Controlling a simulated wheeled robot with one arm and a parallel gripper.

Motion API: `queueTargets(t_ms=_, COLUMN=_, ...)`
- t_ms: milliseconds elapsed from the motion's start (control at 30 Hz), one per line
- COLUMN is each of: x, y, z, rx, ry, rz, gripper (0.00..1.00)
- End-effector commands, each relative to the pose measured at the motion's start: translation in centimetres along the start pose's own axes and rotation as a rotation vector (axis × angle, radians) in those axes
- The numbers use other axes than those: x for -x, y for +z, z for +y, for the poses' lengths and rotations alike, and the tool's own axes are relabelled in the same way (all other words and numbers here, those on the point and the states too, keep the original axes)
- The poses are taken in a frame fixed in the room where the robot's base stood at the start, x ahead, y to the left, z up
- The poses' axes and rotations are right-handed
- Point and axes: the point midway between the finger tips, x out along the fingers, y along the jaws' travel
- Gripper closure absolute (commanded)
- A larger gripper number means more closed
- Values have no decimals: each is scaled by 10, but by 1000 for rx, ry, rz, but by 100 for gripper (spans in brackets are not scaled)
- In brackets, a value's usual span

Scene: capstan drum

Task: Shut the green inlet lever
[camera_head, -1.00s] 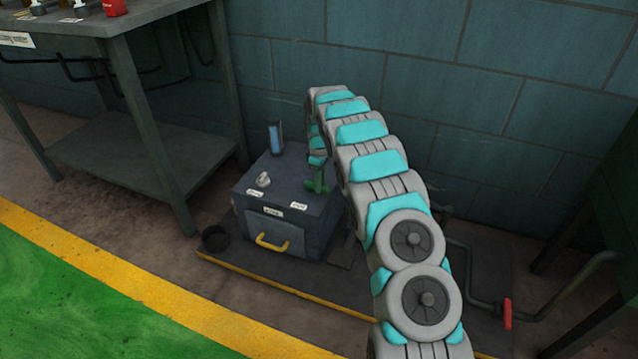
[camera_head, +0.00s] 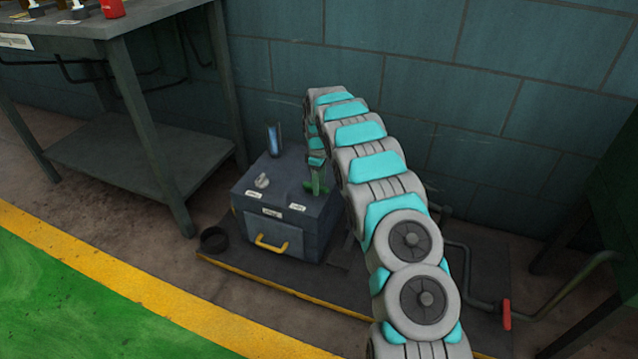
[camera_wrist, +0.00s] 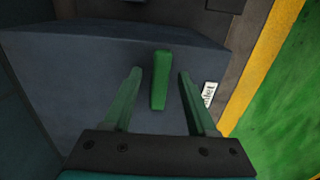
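The green inlet lever (camera_wrist: 160,80) stands on the top of a dark grey box (camera_head: 285,230), at its right side. In the wrist view the lever's green bar lies between the two fingers of my gripper (camera_wrist: 158,92), with a gap on each side. My gripper is open and does not visibly touch the lever. In the head view my gripper (camera_head: 316,178) points down at the lever's green base (camera_head: 313,188), and the fingers partly hide the lever.
A pale knob (camera_head: 262,181) and a blue gauge tube (camera_head: 274,140) are on the box top. A yellow handle (camera_head: 271,245) is on its front. A black cup (camera_head: 214,239) is left of the box. A workbench (camera_head: 150,130) stands at left, and a red-handled pipe (camera_head: 507,314) at right.

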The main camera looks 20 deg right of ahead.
Motion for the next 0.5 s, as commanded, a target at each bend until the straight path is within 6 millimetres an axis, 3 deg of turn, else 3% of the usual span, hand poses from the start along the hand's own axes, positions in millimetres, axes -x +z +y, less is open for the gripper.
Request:
queueTargets(t_ms=267, x=1, y=0, z=0, rx=-1, ry=0, rz=0, gripper=43)
queueTargets(t_ms=500, x=23, y=-1, z=1, rx=-1, ry=3, rz=2, gripper=43)
